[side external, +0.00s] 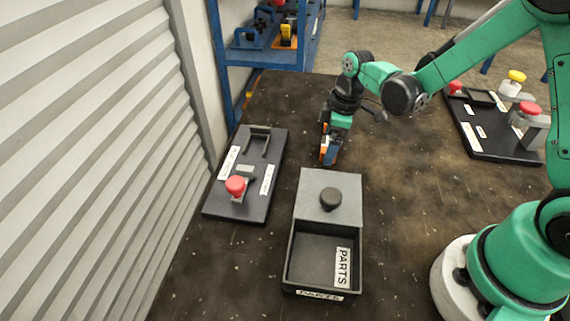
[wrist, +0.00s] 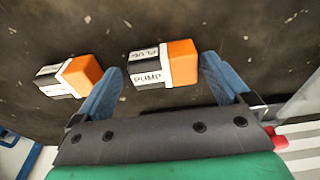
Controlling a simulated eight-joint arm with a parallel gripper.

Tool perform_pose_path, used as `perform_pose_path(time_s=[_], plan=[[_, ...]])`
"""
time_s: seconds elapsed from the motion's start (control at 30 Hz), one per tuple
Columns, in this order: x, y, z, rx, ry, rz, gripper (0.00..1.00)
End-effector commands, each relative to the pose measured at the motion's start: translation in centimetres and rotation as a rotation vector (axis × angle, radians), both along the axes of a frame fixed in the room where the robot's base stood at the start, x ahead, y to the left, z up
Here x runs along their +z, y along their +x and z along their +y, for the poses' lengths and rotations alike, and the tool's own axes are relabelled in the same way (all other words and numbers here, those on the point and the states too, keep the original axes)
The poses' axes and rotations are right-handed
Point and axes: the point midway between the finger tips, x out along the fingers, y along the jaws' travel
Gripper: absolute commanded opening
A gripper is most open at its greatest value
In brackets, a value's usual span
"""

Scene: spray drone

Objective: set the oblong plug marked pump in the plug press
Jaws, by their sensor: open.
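My gripper is open, with a gap on each side of the plug. In the side view my gripper (side external: 330,157) points down at the table behind the parts box, with orange showing beside its fingers. A second orange-and-white plug (wrist: 70,76) lies left of the left finger; its label is hard to read. I cannot tell which fixture is the plug press.
A black board with a red knob (side external: 235,186) and a bracket stands left. The open parts box (side external: 287,262) stands in front, its grey lid (side external: 345,190) slid back. Another black board (side external: 485,143) with red and yellow knobs is at right. A shutter wall borders the left.

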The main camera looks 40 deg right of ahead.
Motion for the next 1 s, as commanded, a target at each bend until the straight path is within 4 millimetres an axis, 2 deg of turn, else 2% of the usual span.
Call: perform_pose_path(time_s=[0.57, 0.67, 0.8, 1.0], plan=[[6.1, -0.9, -0.5, -0.031, -0.001, -0.015, 0.96], [7.7, -1.7, -0.2, -0.116, -0.004, -0.058, 0.96], [10.4, -3.7, 0.5, -0.312, 0.009, -0.165, 0.96], [12.6, -6.9, 1.1, -0.589, 0.084, -0.328, 0.96]])
